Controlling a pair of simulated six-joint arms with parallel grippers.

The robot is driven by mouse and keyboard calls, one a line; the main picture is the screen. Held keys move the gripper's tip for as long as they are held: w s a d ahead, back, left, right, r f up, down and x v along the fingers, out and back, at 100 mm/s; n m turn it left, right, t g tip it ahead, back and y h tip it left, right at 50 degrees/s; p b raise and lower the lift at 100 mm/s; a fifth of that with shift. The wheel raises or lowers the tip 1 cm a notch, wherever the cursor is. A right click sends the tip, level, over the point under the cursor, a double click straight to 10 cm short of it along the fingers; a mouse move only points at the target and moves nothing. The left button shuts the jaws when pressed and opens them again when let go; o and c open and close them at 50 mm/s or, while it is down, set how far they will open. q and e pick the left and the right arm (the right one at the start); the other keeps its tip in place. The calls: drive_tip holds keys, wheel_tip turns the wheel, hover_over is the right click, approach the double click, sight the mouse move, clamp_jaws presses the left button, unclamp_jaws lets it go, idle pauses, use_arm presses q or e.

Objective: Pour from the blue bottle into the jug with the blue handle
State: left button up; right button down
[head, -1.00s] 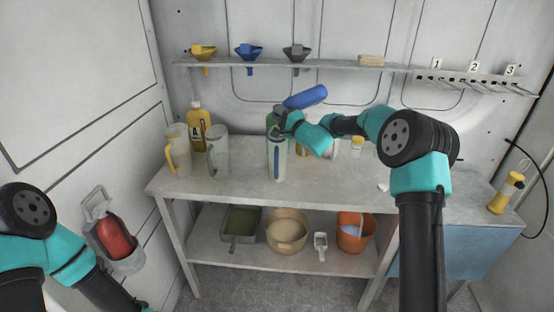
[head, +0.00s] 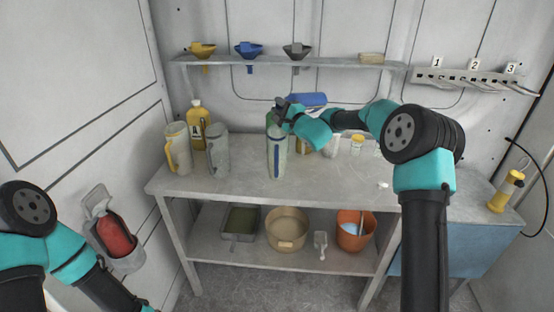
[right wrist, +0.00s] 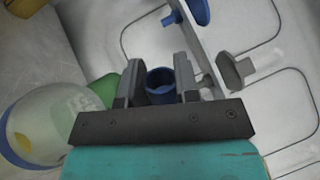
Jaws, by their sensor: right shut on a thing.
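The blue bottle (head: 306,99) lies nearly level above the bench, partly hidden by my right gripper (head: 284,104). In the right wrist view the gripper (right wrist: 158,85) is shut on the bottle, with a round blue opening (right wrist: 160,80) between its fingers. The jug with the blue handle (head: 277,158) stands upright on the bench, just below and beside the gripper. It also shows in the right wrist view (right wrist: 45,125), with a small yellow patch in it. I see no stream of liquid. My left gripper is out of view; only its arm shows at lower left.
A jug with a yellow handle (head: 177,148), a grey-handled jug (head: 217,152) and a yellow bottle (head: 199,118) stand at the bench's left. A green bottle (right wrist: 103,90) is close behind the blue-handled jug. Funnels (head: 249,50) hang in the shelf above.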

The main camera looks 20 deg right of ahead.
drive_tip(key=r+m+h, duration=0.1)
drive_tip(key=r+m, duration=0.4)
drive_tip(key=r+m+h, duration=0.1)
drive_tip(key=r+m, duration=0.1)
drive_tip(key=r, duration=0.1)
drive_tip(key=shift+w+d+r+m+h, duration=0.1)
drive_tip(key=shift+d+m+h, duration=0.2)
drive_tip(key=shift+m, duration=0.1)
drive_tip(key=shift+w+d+r+m+h, duration=0.2)
drive_tip(key=shift+w+d+r+m, duration=0.25)
drive_tip(key=shift+d+m, duration=0.45)
drive_tip(key=shift+w+d+r+m+h, duration=0.2)
drive_tip(key=shift+w+d+m, duration=0.5)
drive_tip(key=shift+d, duration=0.25)
drive_tip(key=shift+w+d+r+m+h, duration=0.2)
drive_tip(key=shift+w+d+r+m, duration=0.2)
drive_tip(key=shift+d+m, duration=0.5)
drive_tip(key=w+d+r+m+g+h, duration=0.1)
drive_tip(key=w+d+r+m, duration=0.1)
drive_tip(key=w+d+m, duration=0.1)
drive_tip(key=shift+d+m, duration=0.6)
drive_tip(key=shift+d, duration=0.55)
drive_tip(key=shift+r, duration=2)
drive_tip(key=shift+f, duration=0.2)
